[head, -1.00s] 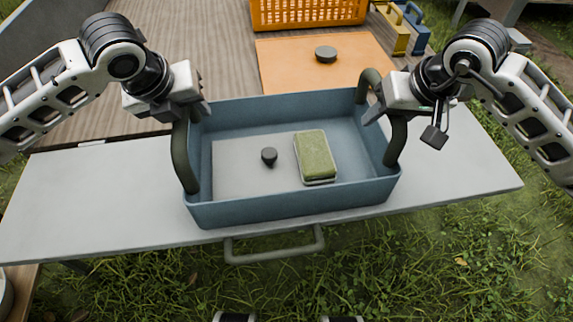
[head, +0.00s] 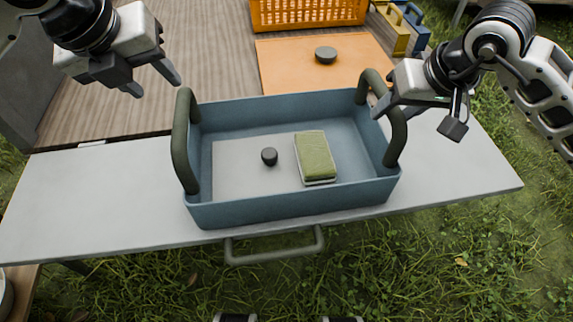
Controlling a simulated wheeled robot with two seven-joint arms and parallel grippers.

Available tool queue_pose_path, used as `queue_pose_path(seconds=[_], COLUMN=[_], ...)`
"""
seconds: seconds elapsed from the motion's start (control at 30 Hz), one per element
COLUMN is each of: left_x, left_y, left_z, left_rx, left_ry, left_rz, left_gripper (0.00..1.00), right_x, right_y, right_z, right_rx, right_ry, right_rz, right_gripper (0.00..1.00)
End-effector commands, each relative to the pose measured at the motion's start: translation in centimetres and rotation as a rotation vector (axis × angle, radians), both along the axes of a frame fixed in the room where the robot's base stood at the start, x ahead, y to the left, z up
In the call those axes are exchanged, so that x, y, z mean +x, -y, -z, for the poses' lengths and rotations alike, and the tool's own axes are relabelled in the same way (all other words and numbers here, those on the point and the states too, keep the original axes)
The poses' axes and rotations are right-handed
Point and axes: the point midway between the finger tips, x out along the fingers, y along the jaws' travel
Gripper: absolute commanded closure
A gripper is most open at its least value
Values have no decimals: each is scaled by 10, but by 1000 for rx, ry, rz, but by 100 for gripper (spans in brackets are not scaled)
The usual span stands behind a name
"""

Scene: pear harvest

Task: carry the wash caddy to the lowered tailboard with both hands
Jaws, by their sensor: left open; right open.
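The blue-grey wash caddy (head: 290,207) sits on the pale grey lowered tailboard (head: 90,205). It has a dark green handle at its left end (head: 181,145) and another at its right end (head: 397,135). Inside are a green sponge (head: 315,155) and a small dark knob-like piece (head: 269,156). My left gripper (head: 155,85) is open and empty, up and left of the left handle, clear of it. My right gripper (head: 379,108) is open at the right handle; its fingertips are close to the handle, and I cannot tell whether they touch it.
Behind the tailboard is a wooden deck (head: 200,60) with an orange board (head: 330,75) bearing a dark round object (head: 325,54). An orange crate (head: 305,12) and yellow (head: 394,30) and blue (head: 416,32) items stand at the back. Grass lies in front.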

Motion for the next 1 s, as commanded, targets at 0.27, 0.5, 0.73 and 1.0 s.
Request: queue_pose_path(seconds=[0.27,0.5,0.73,1.0], left_x=[0,0,0,-2], left_y=[0,0,0,-3], left_z=[0,1,1,-6], left_rx=[0,0,0,0], left_ry=[0,0,0,0], left_rz=[0,0,0,-1], left_gripper=[55,55,55,55], right_x=[-20,-29,-30,-30], right_y=[16,22,22,22], right_z=[-55,-78,-80,-88], right_rx=[-2,0,0,0], right_ry=[5,2,0,0], right_rz=[1,2,0,1], right_gripper=[55,55,55,55])
